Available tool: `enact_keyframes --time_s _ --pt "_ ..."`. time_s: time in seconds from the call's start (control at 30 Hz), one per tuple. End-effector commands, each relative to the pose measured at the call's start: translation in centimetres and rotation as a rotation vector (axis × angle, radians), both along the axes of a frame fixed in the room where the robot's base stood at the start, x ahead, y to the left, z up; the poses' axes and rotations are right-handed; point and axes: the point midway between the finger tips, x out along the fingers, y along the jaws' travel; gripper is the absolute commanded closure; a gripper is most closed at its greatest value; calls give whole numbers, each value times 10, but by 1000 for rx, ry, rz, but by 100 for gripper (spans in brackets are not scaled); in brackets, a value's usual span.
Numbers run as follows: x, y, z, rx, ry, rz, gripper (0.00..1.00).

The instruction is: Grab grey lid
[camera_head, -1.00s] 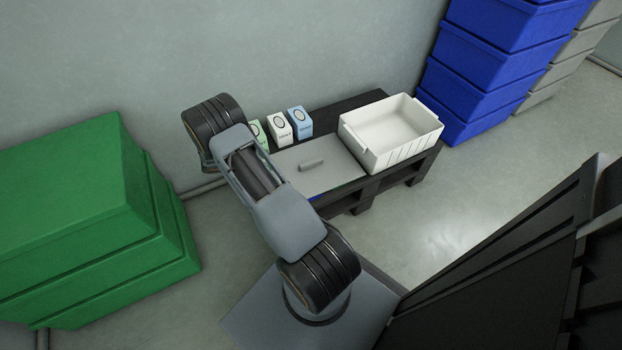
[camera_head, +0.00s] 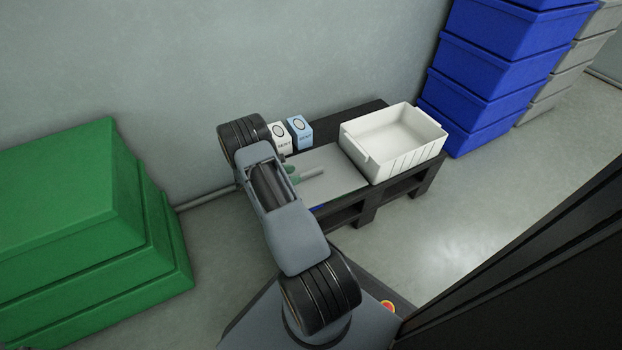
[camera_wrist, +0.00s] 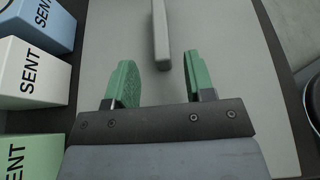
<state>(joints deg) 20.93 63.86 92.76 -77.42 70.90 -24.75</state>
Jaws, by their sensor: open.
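The grey lid (camera_head: 335,172) lies flat on the dark low table, beside the white bin. Its raised bar handle (camera_head: 313,174) stands up from the lid's surface. In the wrist view the lid (camera_wrist: 235,55) fills the middle, and the handle (camera_wrist: 161,35) is ahead of and between the fingers, apart from both. My gripper (camera_wrist: 160,80) has two green fingers, open and empty, over the lid. In the head view a green fingertip of my gripper (camera_head: 291,173) shows near the handle's left end; my arm hides the rest.
A white bin (camera_head: 433,145) stands on the table (camera_head: 395,192) right of the lid. White (camera_wrist: 35,72), blue (camera_wrist: 45,22) and green (camera_wrist: 36,155) cartons stand along the lid's left side in the wrist view. Green crates (camera_head: 75,190) and blue crates (camera_head: 480,80) flank the table.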

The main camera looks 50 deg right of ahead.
Motion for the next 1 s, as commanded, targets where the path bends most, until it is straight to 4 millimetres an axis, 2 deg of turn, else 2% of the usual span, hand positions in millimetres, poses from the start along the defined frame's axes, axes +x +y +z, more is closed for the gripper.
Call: enact_keyframes --time_s 0.1,0.3,0.6,1.0 --pt "-9 -15 -12 1 0 -3 51" --pt "-16 -32 -16 0 0 -2 51" --pt "-18 -35 -16 1 0 -1 51" --pt "-18 -35 -16 1 0 -1 88"
